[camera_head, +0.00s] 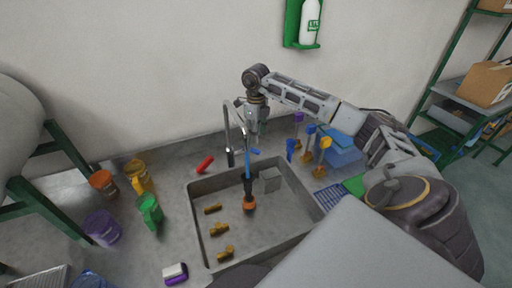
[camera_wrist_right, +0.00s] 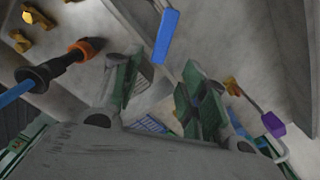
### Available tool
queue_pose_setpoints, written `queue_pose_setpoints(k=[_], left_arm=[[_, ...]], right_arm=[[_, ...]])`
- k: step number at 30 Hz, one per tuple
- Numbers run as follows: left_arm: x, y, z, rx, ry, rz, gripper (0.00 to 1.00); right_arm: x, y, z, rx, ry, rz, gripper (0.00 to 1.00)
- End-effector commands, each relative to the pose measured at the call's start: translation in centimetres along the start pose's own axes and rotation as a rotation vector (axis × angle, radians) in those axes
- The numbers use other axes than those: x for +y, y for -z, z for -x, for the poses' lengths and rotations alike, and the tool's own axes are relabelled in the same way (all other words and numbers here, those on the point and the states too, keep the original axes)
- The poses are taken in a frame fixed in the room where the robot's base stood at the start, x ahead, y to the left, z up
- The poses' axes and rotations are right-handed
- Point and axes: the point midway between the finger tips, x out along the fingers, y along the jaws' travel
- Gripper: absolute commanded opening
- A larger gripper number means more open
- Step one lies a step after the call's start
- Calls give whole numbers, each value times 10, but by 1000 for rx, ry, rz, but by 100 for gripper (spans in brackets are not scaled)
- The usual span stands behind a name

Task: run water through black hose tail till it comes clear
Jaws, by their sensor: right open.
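The black hose tail (camera_head: 248,186) with an orange end (camera_head: 249,203) is in the grey sink (camera_head: 196,228), below the faucet (camera_head: 228,128). A thin blue length (camera_head: 245,158) runs from near the spout to its top; I cannot tell whether this is water or tube. The hose tail also shows in the right wrist view (camera_wrist_right: 58,68). A blue lever (camera_wrist_right: 167,36) shows there, ahead of my fingers; in the head view it is beside the faucet (camera_head: 255,151). My right gripper (camera_head: 257,130) is open and empty above the lever, apart from it. My left gripper is out of view.
Several brass fittings (camera_head: 220,230) lie in the sink, with a grey block (camera_head: 270,180) at its back. Blue and yellow tools (camera_head: 322,150) and a blue box (camera_head: 343,150) are right.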

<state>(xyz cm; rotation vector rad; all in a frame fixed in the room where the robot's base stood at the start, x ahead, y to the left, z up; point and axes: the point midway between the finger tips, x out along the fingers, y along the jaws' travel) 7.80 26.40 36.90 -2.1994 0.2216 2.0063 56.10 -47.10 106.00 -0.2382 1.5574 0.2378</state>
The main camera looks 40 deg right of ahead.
Motion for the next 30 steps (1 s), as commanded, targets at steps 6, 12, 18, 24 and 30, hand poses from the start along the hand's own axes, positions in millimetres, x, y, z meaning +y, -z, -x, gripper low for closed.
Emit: queue_pose_setpoints(k=[6, 12, 18, 24, 30], left_arm=[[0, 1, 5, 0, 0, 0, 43], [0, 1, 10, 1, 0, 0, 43], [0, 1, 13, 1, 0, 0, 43], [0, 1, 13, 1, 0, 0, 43], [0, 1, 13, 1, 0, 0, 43]], right_arm=[[0, 0, -29, 2, -2, -1, 43], [1, 1, -55, 3, -1, 0, 43], [0, 0, -74, 1, -1, 0, 43], [0, 0, -82, 1, 0, 1, 43], [0, 0, -82, 1, 0, 1, 43]])
